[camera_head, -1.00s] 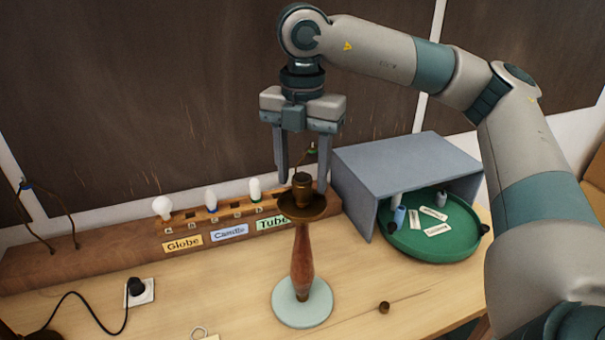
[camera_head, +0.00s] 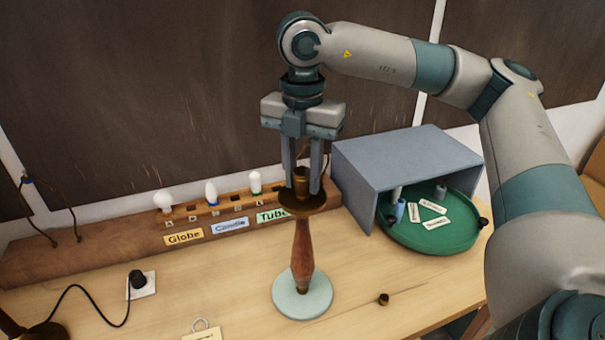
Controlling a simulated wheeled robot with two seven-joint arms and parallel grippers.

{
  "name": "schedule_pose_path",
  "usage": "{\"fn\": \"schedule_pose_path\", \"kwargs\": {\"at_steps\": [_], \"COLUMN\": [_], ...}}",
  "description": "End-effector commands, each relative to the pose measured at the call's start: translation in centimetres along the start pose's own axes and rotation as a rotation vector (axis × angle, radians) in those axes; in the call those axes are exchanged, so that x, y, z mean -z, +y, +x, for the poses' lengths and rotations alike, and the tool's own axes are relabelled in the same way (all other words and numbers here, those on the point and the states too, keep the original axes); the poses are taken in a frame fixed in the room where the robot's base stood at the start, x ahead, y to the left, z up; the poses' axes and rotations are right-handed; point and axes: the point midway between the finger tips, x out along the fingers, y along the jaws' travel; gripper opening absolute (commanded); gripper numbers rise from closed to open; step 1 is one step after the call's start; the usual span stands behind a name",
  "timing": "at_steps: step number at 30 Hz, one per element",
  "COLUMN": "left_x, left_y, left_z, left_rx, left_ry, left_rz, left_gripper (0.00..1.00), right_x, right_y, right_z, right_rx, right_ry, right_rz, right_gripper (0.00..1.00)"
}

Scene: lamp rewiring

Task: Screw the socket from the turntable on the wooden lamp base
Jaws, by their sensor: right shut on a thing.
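The wooden lamp base (camera_head: 302,250) stands upright on a pale round foot (camera_head: 303,296) in the middle of the table. A dark dish (camera_head: 303,206) sits at its top. The brass socket (camera_head: 301,180) is upright at the top of the lamp, above the dish. My right gripper (camera_head: 302,188) points straight down with its fingers closed on the sides of the socket. The picture does not show how far the socket is threaded. The green turntable (camera_head: 440,243) at the right holds white label cards and small cylinders, partly under a grey cover. My left gripper is not in view.
The grey cover (camera_head: 405,155) stands just right of the lamp. A rack with bulbs (camera_head: 211,194) and labels is behind left. A small brass piece (camera_head: 383,299) lies right of the foot. A black plug (camera_head: 138,281) with cable is at left. The front table is mostly clear.

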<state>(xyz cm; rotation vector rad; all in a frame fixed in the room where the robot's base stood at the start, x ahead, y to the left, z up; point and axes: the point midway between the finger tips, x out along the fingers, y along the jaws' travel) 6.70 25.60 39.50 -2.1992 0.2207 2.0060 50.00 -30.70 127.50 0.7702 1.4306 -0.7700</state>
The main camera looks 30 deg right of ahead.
Motion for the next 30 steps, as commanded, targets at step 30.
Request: {"fn": "schedule_pose_path", "kwargs": {"at_steps": [30], "left_x": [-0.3], "left_y": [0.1], "left_z": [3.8], "left_rx": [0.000], "left_ry": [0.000], "left_rz": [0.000], "left_gripper": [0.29], "right_x": [0.0], "right_y": [0.0], "right_z": [0.0], "right_rx": [-0.001], "right_ry": [0.000], "right_rz": [0.704], "right_gripper": [0.08]}}
